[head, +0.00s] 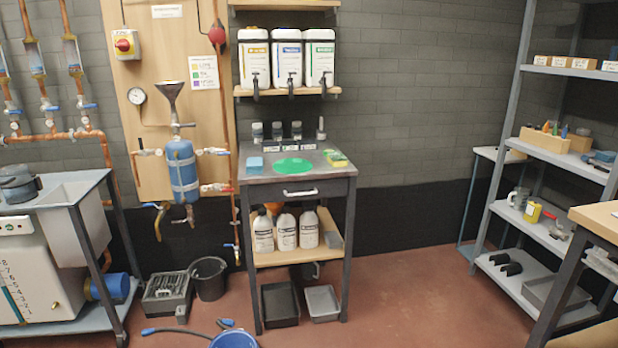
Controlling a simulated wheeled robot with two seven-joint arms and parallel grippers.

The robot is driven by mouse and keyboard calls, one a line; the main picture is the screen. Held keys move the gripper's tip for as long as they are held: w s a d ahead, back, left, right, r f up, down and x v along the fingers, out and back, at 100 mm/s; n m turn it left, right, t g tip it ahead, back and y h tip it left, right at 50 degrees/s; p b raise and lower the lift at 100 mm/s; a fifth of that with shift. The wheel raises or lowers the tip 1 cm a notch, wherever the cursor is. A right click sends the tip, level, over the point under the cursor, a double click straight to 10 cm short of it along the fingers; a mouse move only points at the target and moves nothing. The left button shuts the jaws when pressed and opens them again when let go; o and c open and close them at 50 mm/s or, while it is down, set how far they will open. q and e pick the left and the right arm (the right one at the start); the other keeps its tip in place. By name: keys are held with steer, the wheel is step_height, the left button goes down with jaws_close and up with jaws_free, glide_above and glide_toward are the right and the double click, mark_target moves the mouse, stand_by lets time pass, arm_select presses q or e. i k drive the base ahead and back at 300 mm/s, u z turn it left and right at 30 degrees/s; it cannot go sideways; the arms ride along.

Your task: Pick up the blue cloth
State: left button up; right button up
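A small light-blue flat piece (255,162), which looks like a folded blue cloth, lies on the left end of the grey top of the small work table (270,175). It lies left of a round green mat (293,166) and is apart from it. At this size I cannot tell for certain that it is cloth. Neither of my grippers is in view.
Small jars (277,130) stand behind the mat, and a yellow-green sponge (336,158) lies to its right. White jugs (287,60) stand on a wall shelf above. A blue bucket (234,340) and hose lie on the floor in front. Red floor (410,290) is clear to the right.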

mark_target(254, 165)
steer(key=z, duration=1.65)
steer(key=i, duration=0.3)
steer(key=u, duration=1.45)
steer(key=i, duration=2.05)
steer(key=u, duration=1.3)
